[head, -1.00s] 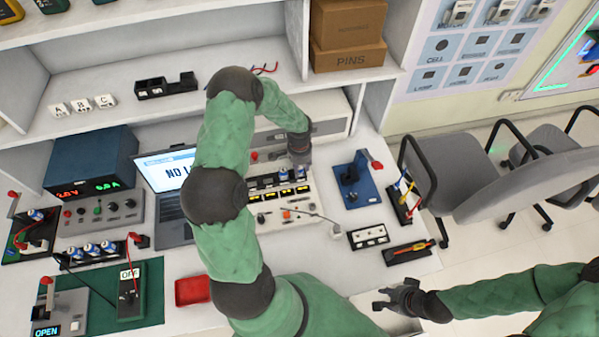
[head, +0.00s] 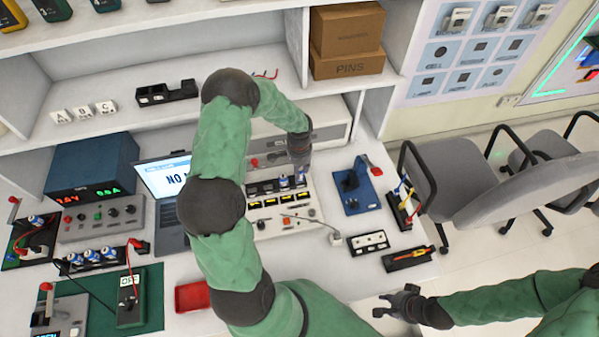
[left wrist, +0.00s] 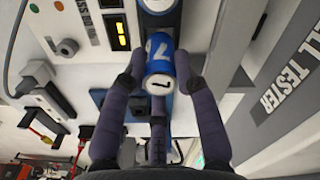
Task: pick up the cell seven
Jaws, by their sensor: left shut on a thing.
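A blue and white cell (left wrist: 158,68) sits between the fingers of my left gripper (left wrist: 158,80) in the left wrist view. A 7 shows on its side, and a dark mark like a 1 or 7 on its white end. My left gripper (head: 301,166) is shut on it at the cell tester (head: 285,216); the cell's lower part (head: 302,180) shows under the fingers in the head view. I cannot tell if it is clear of its slot. Another cell (head: 283,183) stands in the tester's row just left. My right gripper (head: 388,304) is open and empty, off the table's right front.
Several cells stand in a holder (head: 92,256) at left. A blue fixture (head: 356,190), a black-and-white block (head: 368,243) and a black tray (head: 408,257) lie right of the tester. A red tray (head: 193,295) is at the front. A laptop (head: 165,178) stands behind my left arm.

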